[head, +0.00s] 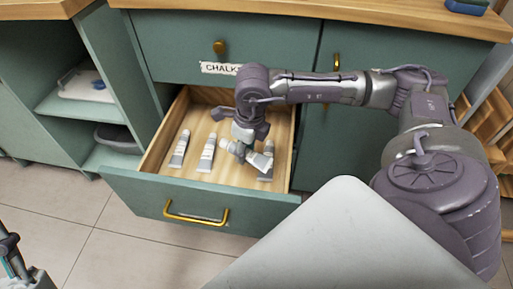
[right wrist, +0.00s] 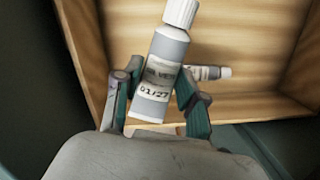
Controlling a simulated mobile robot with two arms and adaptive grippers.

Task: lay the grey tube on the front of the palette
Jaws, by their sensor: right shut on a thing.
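My right gripper (head: 243,147) is down in the open drawer, at its right side. In the right wrist view its two fingers (right wrist: 158,102) are shut on a grey tube (right wrist: 160,70) with a white cap and a printed label; the cap points away from the palm. Another tube (right wrist: 208,73) lies beyond it on the drawer floor. In the head view a tube (head: 262,163) shows beside the fingers; I cannot tell if it is the held one. Part of my left gripper (head: 10,245) shows at the lower left edge; its jaws are unclear.
The drawer (head: 153,153) is wooden inside with a green front and brass handle (head: 196,215). Two more tubes (head: 180,148) (head: 207,154) lie in its left part. The wooden counter (head: 300,12) runs above. Open shelves (head: 75,105) stand left. The tiled floor (head: 50,200) is clear.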

